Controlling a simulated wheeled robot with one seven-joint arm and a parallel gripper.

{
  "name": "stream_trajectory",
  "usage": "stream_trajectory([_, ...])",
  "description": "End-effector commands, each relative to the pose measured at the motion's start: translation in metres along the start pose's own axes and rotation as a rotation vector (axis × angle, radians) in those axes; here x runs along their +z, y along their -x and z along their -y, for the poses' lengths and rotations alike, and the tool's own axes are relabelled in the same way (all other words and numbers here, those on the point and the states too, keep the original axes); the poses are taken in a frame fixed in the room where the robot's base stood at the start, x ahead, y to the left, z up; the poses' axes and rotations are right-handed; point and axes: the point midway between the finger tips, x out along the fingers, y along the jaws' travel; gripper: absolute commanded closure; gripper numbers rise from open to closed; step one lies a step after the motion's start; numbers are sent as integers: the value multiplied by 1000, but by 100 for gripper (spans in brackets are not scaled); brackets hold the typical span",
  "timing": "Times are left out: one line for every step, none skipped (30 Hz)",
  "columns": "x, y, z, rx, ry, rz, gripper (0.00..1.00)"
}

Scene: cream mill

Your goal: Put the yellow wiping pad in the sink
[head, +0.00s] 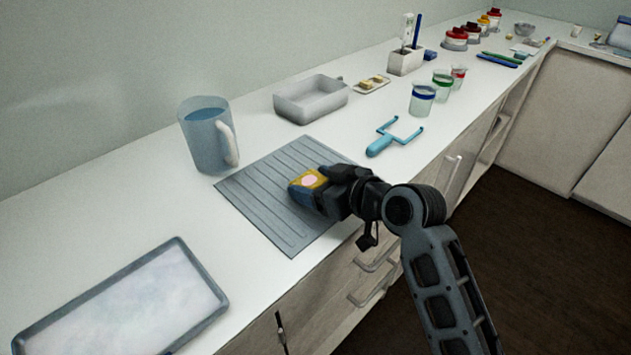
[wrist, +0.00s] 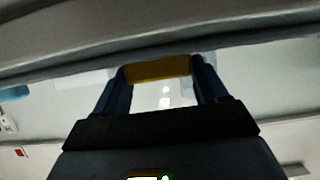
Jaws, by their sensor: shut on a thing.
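The yellow wiping pad (head: 307,177) is between the fingers of my gripper (head: 313,190), over the grey ribbed mat (head: 262,212). A pale pinkish patch shows on it. The wrist view shows the yellow pad (wrist: 158,70) as a band between the two fingertips of my gripper (wrist: 160,82), which is shut on it. I cannot tell whether the pad touches the mat. A grey-rimmed basin with a cloudy white inside (head: 130,312), which looks like the sink, is at the lower left, apart from my gripper.
A blue-grey jug (head: 208,135) stands behind the mat. A grey tub (head: 311,98), a small dish with yellow blocks (head: 372,84), a blue-handled tool (head: 395,137) and several beakers (head: 422,98) stand farther along. Bare white counter (head: 130,205) lies between the mat and the basin.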

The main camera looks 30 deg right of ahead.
Motion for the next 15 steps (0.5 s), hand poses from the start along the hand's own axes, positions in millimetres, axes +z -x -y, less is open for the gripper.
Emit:
stream_trajectory([2,-1,0,0,0,0,27])
stream_trajectory([1,0,0,0,0,0,24])
stream_trajectory([1,0,0,0,0,0,20])
stream_trajectory([1,0,0,0,0,0,17])
stream_trajectory([1,0,0,0,0,0,14])
stream_trajectory([1,0,0,0,0,0,11])
stream_trajectory([1,0,0,0,0,0,8])
stream_trajectory([1,0,0,0,0,0,5])
stream_trajectory([1,0,0,0,0,0,2])
stream_trajectory([1,0,0,0,0,0,2])
stream_trajectory([1,0,0,0,0,0,2])
stream_trajectory([1,0,0,0,0,0,2])
stream_trajectory([1,0,0,0,0,0,2])
stream_trajectory([1,0,0,0,0,0,2])
stream_trajectory([1,0,0,0,0,0,2])
